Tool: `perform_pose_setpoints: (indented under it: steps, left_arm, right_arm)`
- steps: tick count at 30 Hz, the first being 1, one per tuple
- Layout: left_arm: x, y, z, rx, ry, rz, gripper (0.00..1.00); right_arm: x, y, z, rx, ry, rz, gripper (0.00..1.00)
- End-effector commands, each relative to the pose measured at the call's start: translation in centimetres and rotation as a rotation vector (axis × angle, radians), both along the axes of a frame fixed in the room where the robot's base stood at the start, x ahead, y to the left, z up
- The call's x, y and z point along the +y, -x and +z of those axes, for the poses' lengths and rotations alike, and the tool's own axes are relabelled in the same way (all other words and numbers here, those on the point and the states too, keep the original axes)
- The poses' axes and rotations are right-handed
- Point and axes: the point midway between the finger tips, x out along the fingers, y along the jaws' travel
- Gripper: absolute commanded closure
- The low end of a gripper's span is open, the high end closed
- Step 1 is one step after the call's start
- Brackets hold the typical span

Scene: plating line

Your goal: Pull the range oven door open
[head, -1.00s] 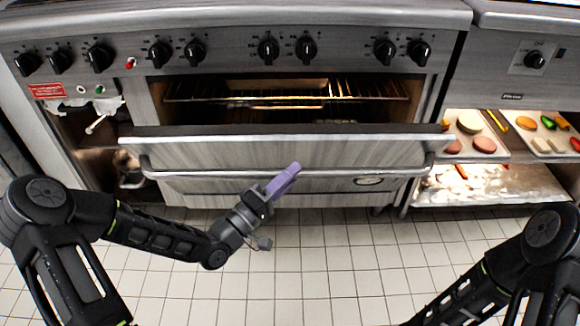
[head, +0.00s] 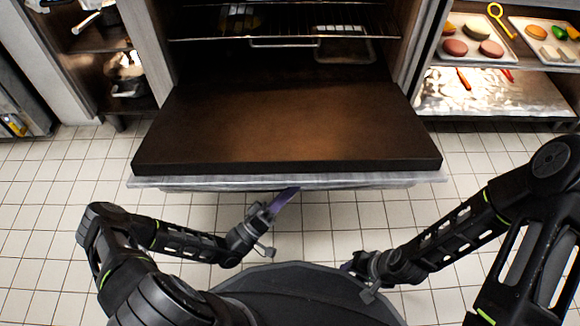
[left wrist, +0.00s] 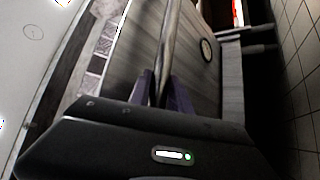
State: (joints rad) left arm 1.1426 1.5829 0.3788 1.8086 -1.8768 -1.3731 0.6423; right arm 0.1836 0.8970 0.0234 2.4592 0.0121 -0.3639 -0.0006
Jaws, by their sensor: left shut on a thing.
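The range oven door (head: 285,130) is folded down, close to level, with its dark inner face up and the oven cavity open behind it. In the left wrist view my left gripper (left wrist: 161,92) is shut on the round metal door handle (left wrist: 168,45), a finger on each side. The door edge mostly hides the handle in the head view. My right gripper (head: 350,266) is low in front of my body, away from the door; its fingers are mostly hidden.
Wire racks (head: 285,22) and a pan (head: 344,50) are inside the oven. At right, a shelf holds trays of food (head: 474,38). A dark pot (head: 128,88) sits in the left compartment. Tiled floor (head: 60,190) is clear on both sides of the door.

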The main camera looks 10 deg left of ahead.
Motion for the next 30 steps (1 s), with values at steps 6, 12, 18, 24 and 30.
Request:
perform_pose_setpoints:
  steps: [6,12,18,24,30]
  left_arm:
    - [0.5,-0.8,-3.9,-0.092,-0.023,0.024,1.00]
    - [0.6,-0.8,-5.9,-0.142,-0.037,0.022,1.00]
    - [0.6,-0.9,-6.4,-0.161,-0.043,0.018,1.00]
    - [0.7,-0.9,-6.4,-0.164,-0.044,0.018,1.00]
    - [0.7,-0.9,-6.4,-0.165,-0.045,0.017,0.69]
  right_arm:
    - [0.0,0.0,0.0,0.000,0.000,0.000,0.64]
    - [0.0,0.0,0.0,0.001,0.000,0.000,0.64]
    - [0.0,0.0,0.0,0.001,0.000,0.000,0.64]
    - [0.0,0.0,0.0,0.001,0.000,0.000,0.64]
    - [0.0,0.0,0.0,0.001,0.000,0.000,0.64]
